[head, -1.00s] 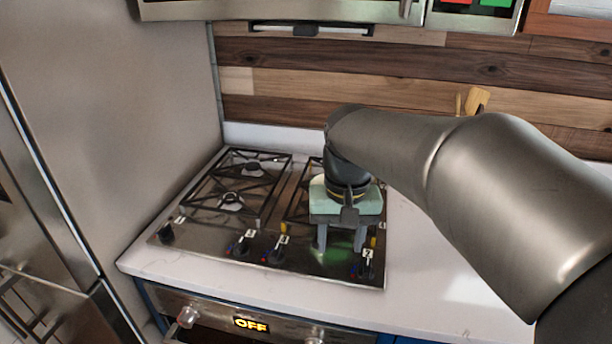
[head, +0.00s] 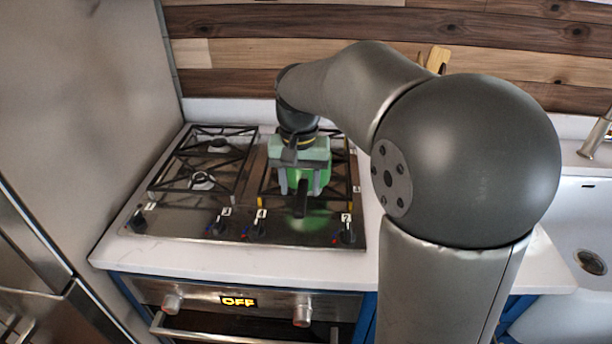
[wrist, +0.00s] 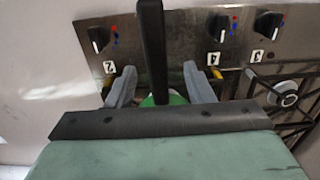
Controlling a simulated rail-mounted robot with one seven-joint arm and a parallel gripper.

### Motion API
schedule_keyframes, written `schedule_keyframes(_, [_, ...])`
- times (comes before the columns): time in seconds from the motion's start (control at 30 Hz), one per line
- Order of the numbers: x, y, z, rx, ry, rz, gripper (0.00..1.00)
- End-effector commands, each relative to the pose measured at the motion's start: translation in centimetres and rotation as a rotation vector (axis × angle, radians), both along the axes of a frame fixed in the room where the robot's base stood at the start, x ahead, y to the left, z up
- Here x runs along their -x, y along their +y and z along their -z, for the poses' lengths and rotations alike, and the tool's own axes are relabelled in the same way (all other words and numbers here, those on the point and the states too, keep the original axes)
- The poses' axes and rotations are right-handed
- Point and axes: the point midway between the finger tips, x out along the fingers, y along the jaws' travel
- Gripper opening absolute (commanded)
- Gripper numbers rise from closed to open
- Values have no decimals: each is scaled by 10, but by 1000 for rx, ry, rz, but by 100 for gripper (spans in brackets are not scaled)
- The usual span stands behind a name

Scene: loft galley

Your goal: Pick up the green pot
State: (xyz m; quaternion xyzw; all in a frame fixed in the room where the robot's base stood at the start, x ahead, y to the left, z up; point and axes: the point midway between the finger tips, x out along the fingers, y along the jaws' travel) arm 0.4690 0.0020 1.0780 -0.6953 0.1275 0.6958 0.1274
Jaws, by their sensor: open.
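The green pot (head: 319,181) stands on the right burners of the stove, partly hidden behind my gripper (head: 302,187). Its dark handle (head: 300,203) points toward the stove's front edge. My gripper is open and directed down over the pot's near side. In the wrist view the black handle (wrist: 152,45) runs between the two grey fingers, with a gap on each side. A little of the green pot (wrist: 172,99) shows there between the fingers; the gripper body hides the rest.
The gas stove (head: 190,215) has black grates and several front knobs (head: 347,233). A steel fridge (head: 80,100) stands at left. A sink (head: 585,215) with a faucet (head: 597,135) is at right. White counter (head: 230,262) lies clear in front of the stove.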

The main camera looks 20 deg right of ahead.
Motion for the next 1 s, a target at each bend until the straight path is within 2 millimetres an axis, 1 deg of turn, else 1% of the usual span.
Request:
schedule_keyframes(0.17, [1,0,11,0,1,0,47])
schedule_keyframes(0.27, [3,-1,23,0,4,0,47])
schedule_keyframes(0.4, [5,-2,45,0,3,0,47])
schedule_keyframes(0.5, [5,-2,55,0,1,0,47])
schedule_keyframes(0.6, [5,-2,59,0,1,0,47])
schedule_keyframes(0.77, [5,-2,59,-1,0,0,47])
schedule_keyframes(0.8, [5,-2,59,-1,0,0,44])
schedule_keyframes(0.87, [5,-2,59,-1,0,0,28])
schedule_keyframes(0.9, [5,-2,59,-1,-1,0,17])
schedule_keyframes(0.97, [5,-2,59,-1,-1,0,0])
schedule_keyframes(1.0, [5,-2,59,-1,-1,-1,0])
